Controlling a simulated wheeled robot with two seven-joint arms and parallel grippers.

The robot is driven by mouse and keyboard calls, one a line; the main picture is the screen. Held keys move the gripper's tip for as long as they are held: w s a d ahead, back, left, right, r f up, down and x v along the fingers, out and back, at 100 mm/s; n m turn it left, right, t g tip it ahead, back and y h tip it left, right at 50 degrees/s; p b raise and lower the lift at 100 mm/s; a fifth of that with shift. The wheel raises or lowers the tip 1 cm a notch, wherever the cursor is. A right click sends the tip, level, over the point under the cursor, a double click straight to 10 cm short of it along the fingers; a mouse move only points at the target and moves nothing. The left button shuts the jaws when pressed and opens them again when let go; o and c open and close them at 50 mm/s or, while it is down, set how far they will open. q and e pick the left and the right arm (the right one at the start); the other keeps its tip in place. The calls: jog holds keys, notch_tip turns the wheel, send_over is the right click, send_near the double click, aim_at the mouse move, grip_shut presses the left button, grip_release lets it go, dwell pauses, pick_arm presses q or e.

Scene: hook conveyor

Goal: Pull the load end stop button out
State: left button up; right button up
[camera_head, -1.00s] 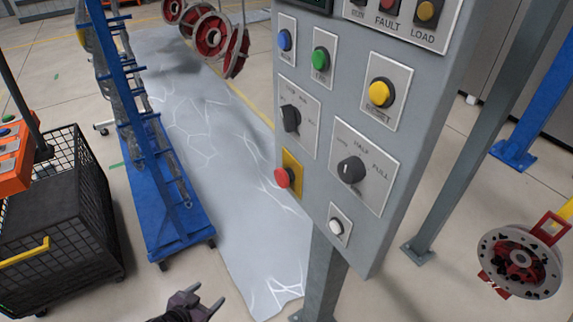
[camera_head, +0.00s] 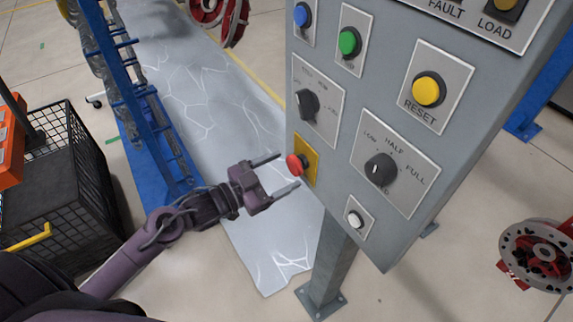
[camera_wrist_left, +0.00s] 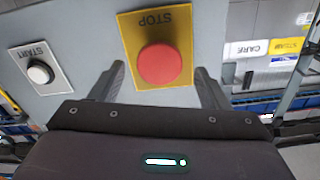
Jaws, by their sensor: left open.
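The red stop button (camera_head: 295,164) sits on a yellow plate (camera_head: 311,168) at the lower left of the grey control panel (camera_head: 335,150). In the left wrist view the red button (camera_wrist_left: 160,65) is centred ahead of the fingers, on its yellow plate marked STOP (camera_wrist_left: 130,28). My left gripper (camera_head: 288,171) is open and empty, its two fingers pointing at the button. In the left wrist view the fingers of this gripper (camera_wrist_left: 160,85) stand either side of the button's lower part. I cannot tell how deep the button lies between them. My right gripper is not in view.
A white start button (camera_head: 355,219), a black HALF/FULL knob (camera_head: 381,168) and a yellow reset button (camera_head: 428,90) are nearby on the panel. A blue rack (camera_head: 150,120) and black mesh cart (camera_head: 70,190) stand left. A red reel (camera_head: 540,255) is at right.

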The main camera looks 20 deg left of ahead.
pick_arm(q)
jog(key=shift+x, duration=0.95)
jog(key=shift+c, duration=0.2)
jog(key=c, duration=1.3)
jog(key=shift+s+a+r+p, duration=0.1)
jog(key=shift+s+a+p, duration=0.15)
jog(key=shift+s+p, duration=0.25)
jog(key=shift+c, duration=0.3)
jog(key=shift+a, duration=0.15)
jog(key=o, duration=1.4)
jog(key=shift+s, duration=0.1)
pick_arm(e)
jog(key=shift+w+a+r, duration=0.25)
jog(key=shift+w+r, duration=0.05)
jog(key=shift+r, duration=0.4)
